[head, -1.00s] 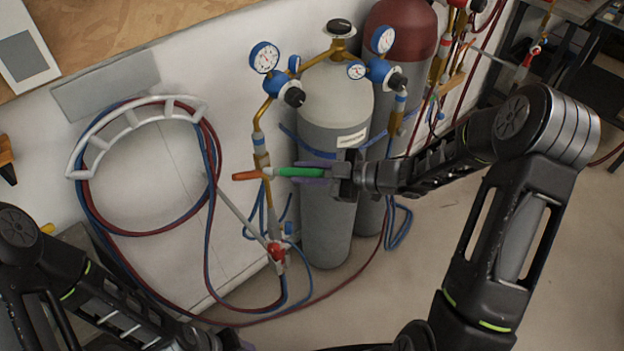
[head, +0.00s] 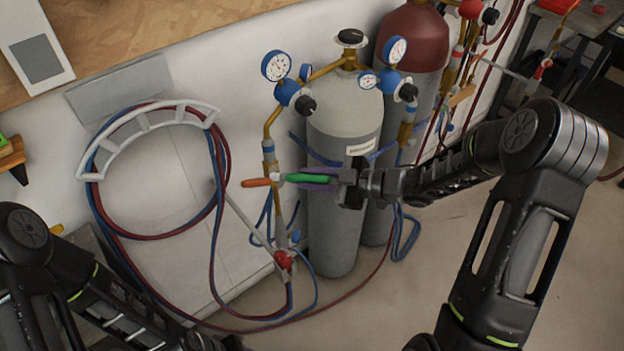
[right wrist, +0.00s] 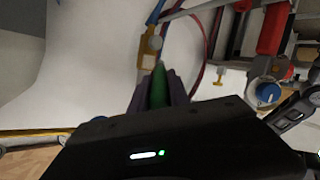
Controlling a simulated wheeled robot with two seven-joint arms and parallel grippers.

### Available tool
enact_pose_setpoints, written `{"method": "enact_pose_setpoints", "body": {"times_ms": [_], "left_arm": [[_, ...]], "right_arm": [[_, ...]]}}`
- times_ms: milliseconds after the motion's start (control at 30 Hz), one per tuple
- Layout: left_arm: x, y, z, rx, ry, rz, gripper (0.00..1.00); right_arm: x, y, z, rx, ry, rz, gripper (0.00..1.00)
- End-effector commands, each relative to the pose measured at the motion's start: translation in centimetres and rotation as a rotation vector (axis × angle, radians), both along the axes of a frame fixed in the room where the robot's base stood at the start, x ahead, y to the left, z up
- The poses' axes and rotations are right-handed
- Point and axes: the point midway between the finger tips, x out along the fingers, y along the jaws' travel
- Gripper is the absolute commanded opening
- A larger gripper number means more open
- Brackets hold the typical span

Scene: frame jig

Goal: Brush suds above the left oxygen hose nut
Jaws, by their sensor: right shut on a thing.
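My right gripper (head: 312,179) is shut on the green handle (head: 303,178) of a brush; the handle also shows between its purple fingers in the right wrist view (right wrist: 158,88). The brush lies nearly level, with its orange end (head: 256,183) pointing left. In the head view, this end overlaps the left brass and blue line (head: 268,149) below the left regulator (head: 287,92). I cannot tell whether it touches the line. The left hose nut is not clearly distinguishable behind the brush. My left arm shows at lower left, but its fingers are not visible.
Grey cylinder (head: 335,228) and maroon-topped cylinder (head: 412,38) stand behind the brush. A white hose hanger (head: 155,116) with red and blue hoses is on the wall at left. A red valve (head: 283,260) sits below. The floor at right is fairly clear.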

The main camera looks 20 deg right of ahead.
Motion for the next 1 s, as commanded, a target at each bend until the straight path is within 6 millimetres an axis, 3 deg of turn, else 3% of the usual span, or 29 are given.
{"method": "enact_pose_setpoints", "body": {"times_ms": [667, 1000], "left_arm": [[0.0, 0.0, -0.1, 0.000, 0.000, 0.000, 0.36], [0.0, 0.0, 0.4, 0.000, 0.000, 0.000, 0.36]], "right_arm": [[1.1, 0.4, 0.1, 0.001, 0.000, 0.000, 0.00], [1.9, -2.0, 0.1, -0.001, -0.001, -0.002, 0.00]]}}
